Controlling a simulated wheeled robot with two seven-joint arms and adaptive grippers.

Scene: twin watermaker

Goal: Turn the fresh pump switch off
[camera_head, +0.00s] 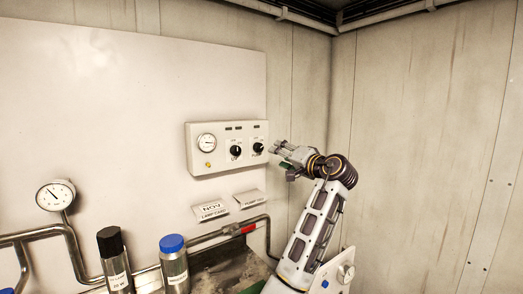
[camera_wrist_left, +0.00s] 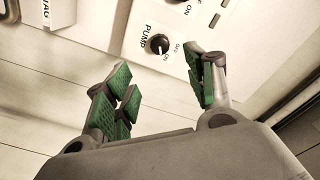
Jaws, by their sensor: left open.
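The white control panel (camera_head: 200,163) is on the wall in the head view, with a left knob (camera_head: 236,151) and a right knob (camera_head: 258,147). My left gripper (camera_head: 276,149) is just right of the right knob. In the left wrist view my left gripper (camera_wrist_left: 165,95) is open and empty, its green-padded fingers apart. The black pump knob (camera_wrist_left: 160,44) lies beyond the gap between the fingers, with a PUMP label and OFF and ON marks. No finger is visibly around it. Its pointer is too small to read surely. My right gripper is not in view.
The panel also bears a round gauge (camera_head: 207,142). Below are two label plates (camera_head: 210,211), a wall pipe with a red-handled valve (camera_head: 243,229), a black-capped bottle (camera_head: 115,262) and a blue-capped bottle (camera_head: 174,265). A pressure gauge (camera_head: 56,195) stands at left. The upper wall is clear.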

